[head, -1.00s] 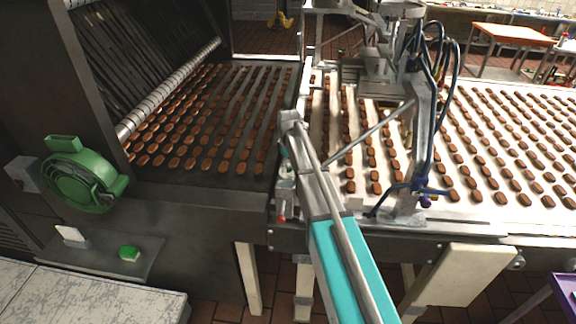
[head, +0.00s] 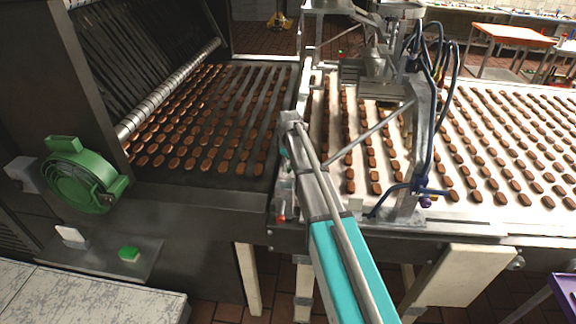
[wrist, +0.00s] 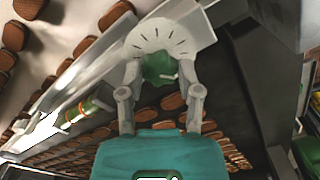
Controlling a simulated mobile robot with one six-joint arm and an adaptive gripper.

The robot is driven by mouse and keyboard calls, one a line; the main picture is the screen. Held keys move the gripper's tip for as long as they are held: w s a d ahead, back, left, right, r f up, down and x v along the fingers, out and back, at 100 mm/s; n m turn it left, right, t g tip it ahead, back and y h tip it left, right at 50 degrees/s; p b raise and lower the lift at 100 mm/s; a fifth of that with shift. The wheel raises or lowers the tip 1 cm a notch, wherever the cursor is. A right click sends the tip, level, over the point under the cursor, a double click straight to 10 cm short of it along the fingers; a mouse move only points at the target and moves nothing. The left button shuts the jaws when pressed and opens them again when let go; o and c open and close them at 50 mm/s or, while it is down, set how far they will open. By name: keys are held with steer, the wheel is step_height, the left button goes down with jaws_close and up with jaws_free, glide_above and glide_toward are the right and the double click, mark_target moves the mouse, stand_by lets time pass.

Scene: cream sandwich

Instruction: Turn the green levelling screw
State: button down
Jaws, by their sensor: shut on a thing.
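The green levelling screw (wrist: 158,67) shows in the wrist view, in front of a pale round dial (wrist: 162,37) with dark tick marks. My gripper (wrist: 160,78) is shut on the screw, one grey finger on each side of it. A short pale mark shows on the screw's face. In the head view my arm reaches to the metal frame between the dark oven belt and the white belt. I cannot make out the screw there, and my arm largely hides the gripper.
Rows of brown biscuits lie on the dark oven belt (head: 180,178) and the white belt (head: 460,215). A metal depositor frame (head: 421,150) with blue hoses stands right of my arm. A green blower (head: 82,178) is at the left. A small green-and-red part (wrist: 82,108) lies near my gripper.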

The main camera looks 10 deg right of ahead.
steer(key=m, duration=0.5)
steer(key=shift+w+m, duration=0.1)
steer(key=shift+m, duration=2.1)
steer(key=shift+c, duration=1.4)
jaws_free()
